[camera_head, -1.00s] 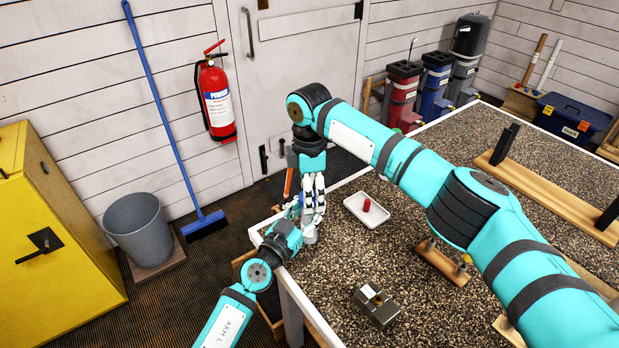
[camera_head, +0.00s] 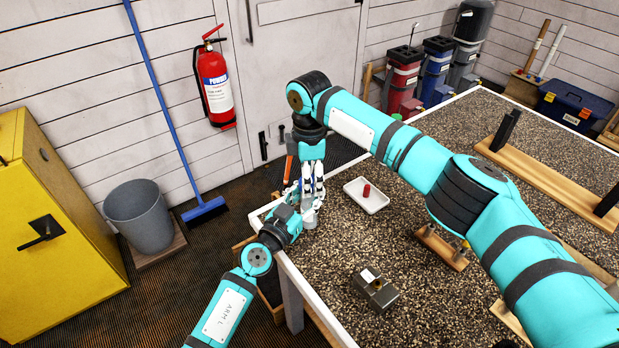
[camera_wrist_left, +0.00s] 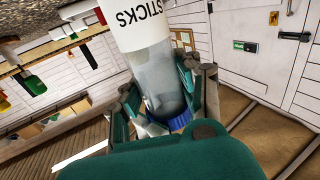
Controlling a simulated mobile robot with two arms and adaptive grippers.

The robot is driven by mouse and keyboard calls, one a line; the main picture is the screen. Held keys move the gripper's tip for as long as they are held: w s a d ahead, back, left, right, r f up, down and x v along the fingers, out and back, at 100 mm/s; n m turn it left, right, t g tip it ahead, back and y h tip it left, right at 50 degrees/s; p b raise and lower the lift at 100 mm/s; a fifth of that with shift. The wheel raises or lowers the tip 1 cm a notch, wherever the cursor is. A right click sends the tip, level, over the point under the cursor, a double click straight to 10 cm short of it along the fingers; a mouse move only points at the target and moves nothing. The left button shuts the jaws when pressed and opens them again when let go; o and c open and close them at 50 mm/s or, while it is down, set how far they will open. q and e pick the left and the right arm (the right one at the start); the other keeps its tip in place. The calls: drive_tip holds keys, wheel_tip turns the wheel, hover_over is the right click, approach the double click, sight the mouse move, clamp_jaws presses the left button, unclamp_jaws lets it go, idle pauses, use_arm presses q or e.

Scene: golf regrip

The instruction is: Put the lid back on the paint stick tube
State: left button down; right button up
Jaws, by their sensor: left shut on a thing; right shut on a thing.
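The paint stick tube (camera_wrist_left: 158,80) fills the middle of the left wrist view. It is clear, with a white label lettered "STICKS" and a ribbed blue part (camera_wrist_left: 180,120) at its lower end. My left gripper (camera_head: 297,214) has its fingers on both sides of the clear part, shut on the tube. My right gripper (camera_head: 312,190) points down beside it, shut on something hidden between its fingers. A short grey cylinder end shows just below the right fingers. I cannot tell whether the blue part is the lid or the base. No separate lid is visible.
The grippers meet over the table's (camera_head: 331,270) left corner. A white tray (camera_head: 377,208) with a red cylinder (camera_head: 366,190) lies to their right. A metal block (camera_head: 376,290) sits nearer the front. The speckled top between is clear.

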drive_tip(key=m, duration=1.1)
drive_tip(key=o, duration=1.4)
drive_tip(key=shift+c, duration=0.2)
drive_tip(key=shift+r, duration=0.1)
wheel_tip(320, 180, up, 12)
use_arm(q)
drive_tip(key=c, duration=0.8)
unclamp_jaws()
drive_tip(key=shift+c, duration=0.2)
